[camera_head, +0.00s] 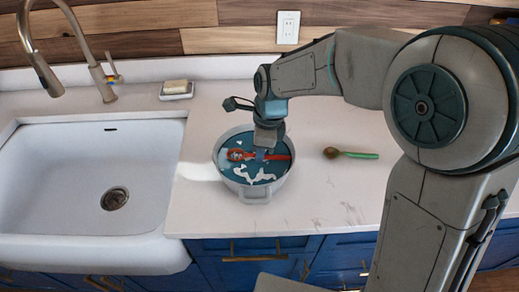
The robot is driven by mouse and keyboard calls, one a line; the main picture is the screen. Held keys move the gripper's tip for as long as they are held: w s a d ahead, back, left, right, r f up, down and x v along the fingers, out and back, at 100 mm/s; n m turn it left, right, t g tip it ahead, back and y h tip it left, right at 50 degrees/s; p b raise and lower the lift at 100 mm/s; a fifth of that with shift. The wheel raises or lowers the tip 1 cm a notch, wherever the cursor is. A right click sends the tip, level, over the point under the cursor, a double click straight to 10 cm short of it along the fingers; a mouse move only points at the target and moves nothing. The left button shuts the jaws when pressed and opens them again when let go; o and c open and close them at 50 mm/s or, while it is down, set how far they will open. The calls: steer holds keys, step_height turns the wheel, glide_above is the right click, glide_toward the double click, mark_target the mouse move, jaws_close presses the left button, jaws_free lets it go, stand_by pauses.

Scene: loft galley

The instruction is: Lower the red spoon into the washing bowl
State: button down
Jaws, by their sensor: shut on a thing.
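The washing bowl (254,196) is a grey metal pot-like bowl with side handles, standing on the counter right of the sink. It holds dark blue water with patches of white foam. The red spoon (277,157) lies level across the bowl's opening as seen from here, its round head (236,155) to the left. My gripper (262,154) points down over the bowl and is shut on the red spoon near its middle. I cannot tell whether the spoon touches the water. The fingertips are partly hidden against the spoon.
A green-handled spoon (358,155) lies on the counter (335,205) right of the bowl. The white sink (60,185) with a tall tap (85,50) is at the left. A soap dish (176,92) stands at the back. The counter's right side is mostly clear.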

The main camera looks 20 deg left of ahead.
steer(key=c, duration=1.4)
jaws_free()
steer(key=shift+d, duration=0.15)
steer(key=shift+o, duration=0.2)
step_height(320, 180, up, 14)
steer(key=d, duration=0.2)
steer(key=s+d+f+n+t, duration=0.1)
steer(key=s+d+n, duration=0.3)
steer(key=d, duration=0.4)
steer(key=s+d+f+n+t+h, duration=0.1)
steer(key=s+d+f+n, duration=0.3)
steer(key=d, duration=0.5)
steer(key=s+d+f+n+t, duration=0.1)
steer(key=s+d+f+n, duration=0.1)
steer(key=s+d+n, duration=0.2)
steer(key=d+n, duration=0.3)
steer(key=d, duration=0.2)
steer(key=shift+d+f+h, duration=0.2)
steer(key=shift+f+h, duration=0.1)
steer(key=shift+f, duration=0.1)
